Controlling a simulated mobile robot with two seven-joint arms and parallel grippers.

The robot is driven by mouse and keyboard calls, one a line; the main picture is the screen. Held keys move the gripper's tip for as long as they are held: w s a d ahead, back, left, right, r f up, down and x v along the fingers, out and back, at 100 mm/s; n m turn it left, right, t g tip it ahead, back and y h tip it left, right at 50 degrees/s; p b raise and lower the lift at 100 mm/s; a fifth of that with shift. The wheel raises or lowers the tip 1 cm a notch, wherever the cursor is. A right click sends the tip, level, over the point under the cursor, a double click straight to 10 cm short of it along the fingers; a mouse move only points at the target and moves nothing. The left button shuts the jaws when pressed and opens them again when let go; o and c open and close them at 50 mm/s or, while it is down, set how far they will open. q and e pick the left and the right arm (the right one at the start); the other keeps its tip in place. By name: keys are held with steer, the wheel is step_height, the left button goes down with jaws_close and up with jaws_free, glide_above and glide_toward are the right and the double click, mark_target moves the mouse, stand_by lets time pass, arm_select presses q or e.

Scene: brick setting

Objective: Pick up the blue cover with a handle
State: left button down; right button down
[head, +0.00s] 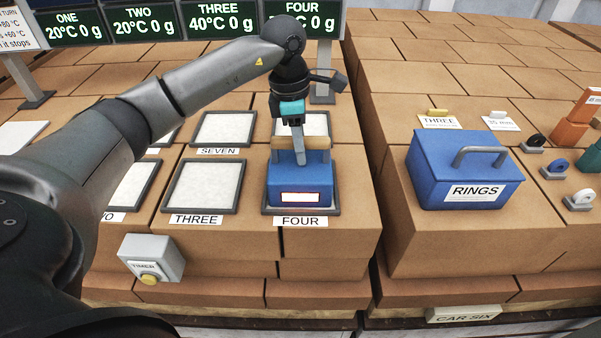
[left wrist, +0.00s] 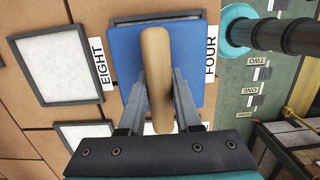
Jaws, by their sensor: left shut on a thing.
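The blue cover (head: 298,190) is a box shape with a white label on its front and a pale wooden bar handle (head: 317,156) on top. It stands upright over the pad marked FOUR (head: 330,211); I cannot tell whether it touches the pad. My left gripper (head: 299,155) comes down from above and is shut on the handle. In the left wrist view, the two fingers lie on either side of the wooden handle (left wrist: 156,60), with the blue top (left wrist: 125,45) beneath. My right gripper is not in view.
A blue RINGS box (head: 466,165) with a grey handle stands on the right block. A timer (head: 152,259) is at the front left. Framed pads THREE (head: 202,187) and SEVEN (head: 223,129) lie to the left. Display boards (head: 215,22) stand behind; FOUR's is partly hidden by my arm.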

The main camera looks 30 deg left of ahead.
arm_select(q)
steer(key=shift+w+r, duration=0.15)
steer(key=shift+r, duration=0.1)
